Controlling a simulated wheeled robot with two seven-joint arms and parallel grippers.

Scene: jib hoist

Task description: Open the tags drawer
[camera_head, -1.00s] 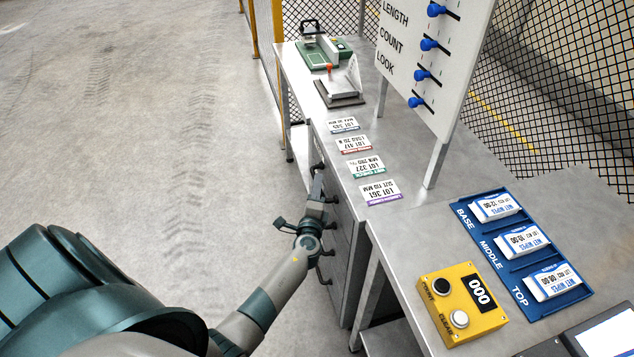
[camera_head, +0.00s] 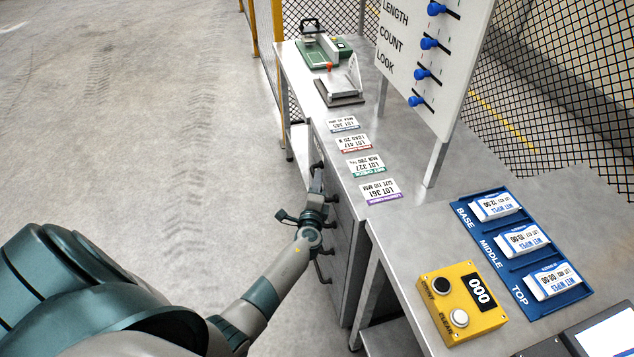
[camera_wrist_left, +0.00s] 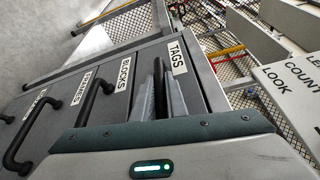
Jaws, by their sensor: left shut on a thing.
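The tags drawer (camera_wrist_left: 193,82) is a grey front with a white "TAGS" label, at the end of a row of drawers in the left wrist view. Its dark handle (camera_wrist_left: 158,88) is between the fingers of my left gripper (camera_wrist_left: 166,92), which is shut on it. In the head view my left gripper (camera_head: 317,182) is at the uppermost drawer handle, on the left face of the grey cabinet. The drawer front looks flush with its neighbours, though the gripper hides part of it. My right gripper is not in view.
Other drawers with dark bar handles, one labelled "BLOCKS" (camera_wrist_left: 122,88), lie beside the tags drawer. Several lot cards (camera_head: 366,165) lie on the cabinet top. A yellow counter box (camera_head: 460,305) and blue tray (camera_head: 503,282) are at right. The floor at left is clear.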

